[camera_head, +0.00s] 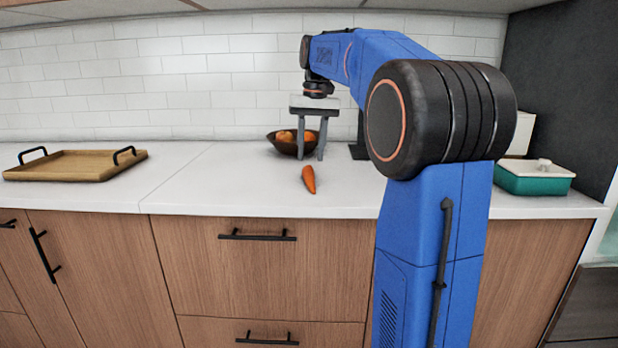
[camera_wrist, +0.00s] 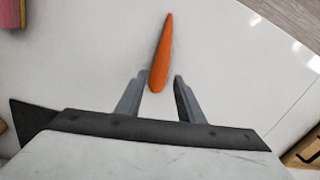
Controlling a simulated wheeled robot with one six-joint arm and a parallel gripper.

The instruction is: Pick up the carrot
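An orange carrot (camera_head: 309,179) lies on the white countertop, below and a little in front of my gripper in the head view. My gripper (camera_head: 311,157) points down with its two grey fingers apart and nothing between them. In the wrist view, the carrot (camera_wrist: 161,55) lies lengthwise, its thick end between the fingertips of my gripper (camera_wrist: 158,82) as seen from above. The fingers appear above the counter and not touching the carrot.
A dark bowl (camera_head: 285,148) with orange items stands behind my gripper. A wooden tray (camera_head: 72,166) with black handles sits at the left. A green and white container (camera_head: 535,179) is at the right. The counter between tray and carrot is clear.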

